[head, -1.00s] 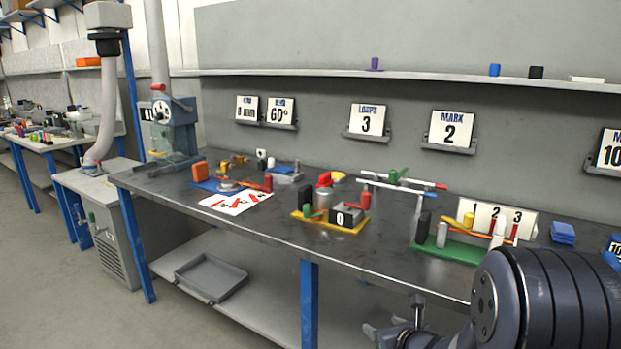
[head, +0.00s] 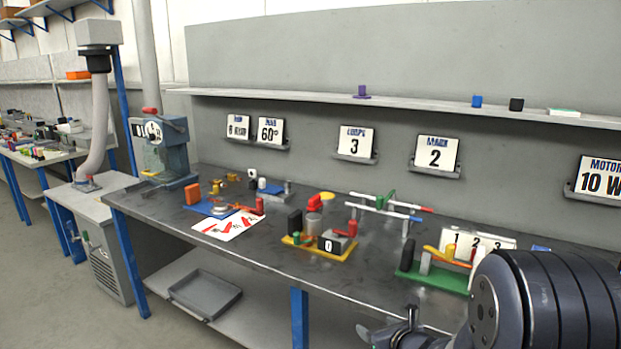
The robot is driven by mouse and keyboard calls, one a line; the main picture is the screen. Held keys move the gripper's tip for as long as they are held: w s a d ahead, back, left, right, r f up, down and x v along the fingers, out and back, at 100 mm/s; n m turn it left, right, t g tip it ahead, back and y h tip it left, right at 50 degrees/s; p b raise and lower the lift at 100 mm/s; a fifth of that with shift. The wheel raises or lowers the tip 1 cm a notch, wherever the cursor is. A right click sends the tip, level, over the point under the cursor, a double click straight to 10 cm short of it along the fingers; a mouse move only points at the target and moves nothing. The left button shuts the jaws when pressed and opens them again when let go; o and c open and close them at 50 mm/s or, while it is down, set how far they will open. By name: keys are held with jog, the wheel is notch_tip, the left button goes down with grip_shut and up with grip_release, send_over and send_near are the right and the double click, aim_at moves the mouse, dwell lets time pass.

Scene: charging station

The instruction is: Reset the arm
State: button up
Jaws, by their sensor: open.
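My gripper (head: 388,330) shows at the bottom of the head view, in front of the workbench's front edge and below its top. It is open, and nothing shows between its fingers. Part of it is cut off by the lower picture edge. My dark arm link fills the lower right corner and hides the right end of the green-based fixture (head: 436,277) and part of the numbered 1-2-3 board (head: 462,241).
The dark workbench (head: 262,267) carries a yellow-based device (head: 318,249), a red-and-white sheet (head: 228,224), a rail stand (head: 385,206) and a blue-grey press (head: 168,150). A grey tray (head: 205,294) lies on the lower shelf. Floor at lower left is clear.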

jog(key=shift+d+r+p, duration=0.3)
jog(key=shift+r+p, duration=0.15)
jog(key=shift+r, duration=0.2)
jog(key=shift+d+r+p, duration=0.3)
jog(key=shift+r+p, duration=0.15)
jog(key=shift+r, duration=0.15)
jog(key=shift+s, duration=0.1)
